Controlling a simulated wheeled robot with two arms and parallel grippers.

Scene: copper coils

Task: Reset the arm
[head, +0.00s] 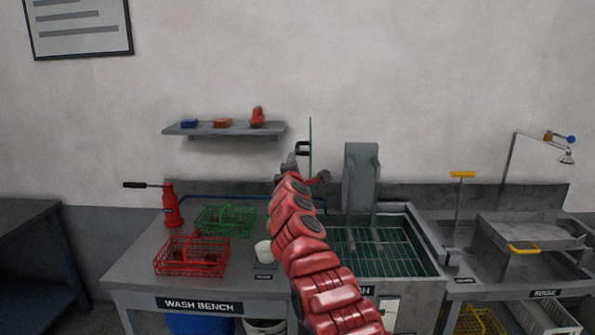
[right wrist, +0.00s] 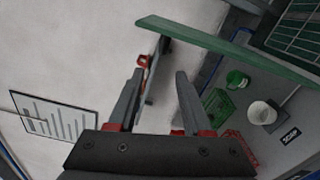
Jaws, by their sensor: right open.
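My right arm (head: 312,255) rises from the bottom middle of the head view, in front of the wash bench. Its right gripper (head: 301,150) is up near the right end of the wall shelf. In the right wrist view its two fingers (right wrist: 160,74) are spread apart with nothing between them. A thin green panel (head: 310,150) stands edge-on beside the gripper; the right wrist view shows a long green bar (right wrist: 228,50) just past the fingertips. I cannot tell whether it touches them. My left gripper is not in view.
The wash bench (head: 140,270) holds a red basket (head: 190,257), a green basket (head: 226,220), a white cup (head: 263,251) and a red pump (head: 171,208). A grated sink (head: 375,255) is to the right. The wall shelf (head: 225,130) is behind.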

